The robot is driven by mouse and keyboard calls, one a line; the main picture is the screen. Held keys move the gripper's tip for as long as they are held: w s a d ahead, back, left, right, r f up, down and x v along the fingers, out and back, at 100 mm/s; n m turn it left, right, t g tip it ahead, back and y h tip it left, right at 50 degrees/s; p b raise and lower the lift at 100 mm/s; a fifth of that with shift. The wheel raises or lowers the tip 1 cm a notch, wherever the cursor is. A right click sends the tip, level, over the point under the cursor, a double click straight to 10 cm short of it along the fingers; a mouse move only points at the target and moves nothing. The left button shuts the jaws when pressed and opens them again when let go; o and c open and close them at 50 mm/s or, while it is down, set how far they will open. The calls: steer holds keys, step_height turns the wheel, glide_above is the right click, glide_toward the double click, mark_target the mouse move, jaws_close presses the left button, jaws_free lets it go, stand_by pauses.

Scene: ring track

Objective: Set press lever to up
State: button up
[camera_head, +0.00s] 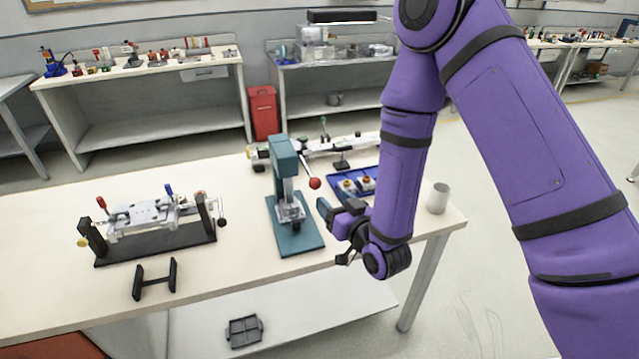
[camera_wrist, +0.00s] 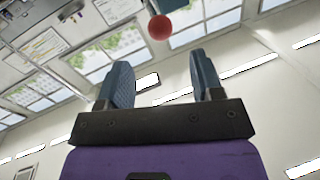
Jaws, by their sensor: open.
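The teal press (camera_head: 284,160) stands upright on its flat base plate on the workbench. Its lever is a thin rod that slants down to the right from the press head and ends in a red ball knob (camera_head: 315,183). In the wrist view the red knob (camera_wrist: 159,27) shows beyond the fingertips, roughly centred between them. A teal part of the press is cut off at the top edge there. My gripper (camera_wrist: 160,78) is open and empty, with blue-grey fingers. In the head view my gripper (camera_head: 334,220) is just below and right of the knob, apart from it.
A blue tray (camera_head: 374,176) with small parts lies behind my gripper, and a white cup (camera_head: 438,198) stands at the right. A clamp fixture (camera_head: 155,225) and a black handle piece (camera_head: 155,279) are at the left. The bench's front edge runs just below the press.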

mark_target(319, 187)
steer(key=x, duration=0.9)
steer(key=shift+s, duration=0.1)
